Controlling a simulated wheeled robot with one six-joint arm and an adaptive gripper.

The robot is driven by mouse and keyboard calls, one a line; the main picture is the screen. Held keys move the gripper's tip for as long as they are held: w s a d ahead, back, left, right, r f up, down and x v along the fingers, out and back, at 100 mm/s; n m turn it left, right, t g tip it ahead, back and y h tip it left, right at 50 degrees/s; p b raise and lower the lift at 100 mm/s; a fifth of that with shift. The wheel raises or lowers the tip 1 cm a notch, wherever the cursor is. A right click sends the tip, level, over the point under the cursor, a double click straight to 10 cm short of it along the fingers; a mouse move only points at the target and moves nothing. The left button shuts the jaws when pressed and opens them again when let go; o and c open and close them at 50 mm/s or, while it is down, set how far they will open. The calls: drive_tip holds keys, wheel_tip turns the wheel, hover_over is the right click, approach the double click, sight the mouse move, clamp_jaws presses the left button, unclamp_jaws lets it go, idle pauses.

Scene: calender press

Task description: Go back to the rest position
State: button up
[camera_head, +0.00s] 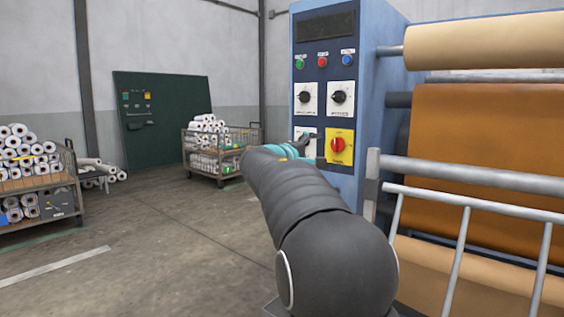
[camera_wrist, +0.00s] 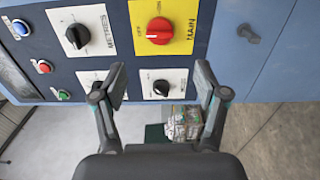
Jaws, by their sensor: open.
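My gripper (camera_head: 301,143) is at the end of my outstretched arm, in front of the lower part of the blue control cabinet (camera_head: 372,100). In the wrist view my gripper (camera_wrist: 161,76) has its two fingers wide apart, with nothing between them. The panel shows turned and tilted there. A black knob (camera_wrist: 161,88) on a white plate shows beyond the gap between the fingers. The red main switch (camera_wrist: 159,30) on its yellow plate is above the gap; it also shows in the head view (camera_head: 338,145). The fingers appear apart from both, though the exact distance is unclear.
Press rollers with tan and brown sheet (camera_head: 490,150) and a metal guard rail (camera_head: 480,180) stand at the right. Carts of white rolls stand at the left (camera_head: 40,185) and behind (camera_head: 205,165). The floor (camera_head: 150,240) between is clear.

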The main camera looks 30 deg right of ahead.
wheel_tip(320, 180, down, 12)
drive_tip(key=s+a+m+g+y, duration=0.1)
drive_tip(key=s+g+y, duration=0.1)
drive_tip(key=y, duration=0.2)
drive_tip(key=s+a+f+m+g+y, duration=0.15)
drive_tip(key=s+a+f+y, duration=0.25)
drive_tip(key=s+a+f, duration=0.5)
drive_tip(key=s+a+f+m+t+y+p, duration=0.1)
drive_tip(key=s+a+f+y, duration=0.2)
drive_tip(key=s+a, duration=0.7)
drive_tip(key=s+a+f+m+t+y+p, duration=0.1)
drive_tip(key=s+a+f+y, duration=0.3)
drive_tip(key=s+a, duration=0.7)
drive_tip(key=s+y, duration=0.1)
drive_tip(key=s, duration=0.2)
drive_tip(key=shift+s+a+y, duration=0.2)
drive_tip(key=shift+s+y, duration=0.1)
drive_tip(key=shift+s+a+r, duration=0.1)
drive_tip(key=shift+a+r, duration=0.05)
drive_tip(key=shift+r, duration=0.05)
drive_tip(key=shift+c, duration=0.3)
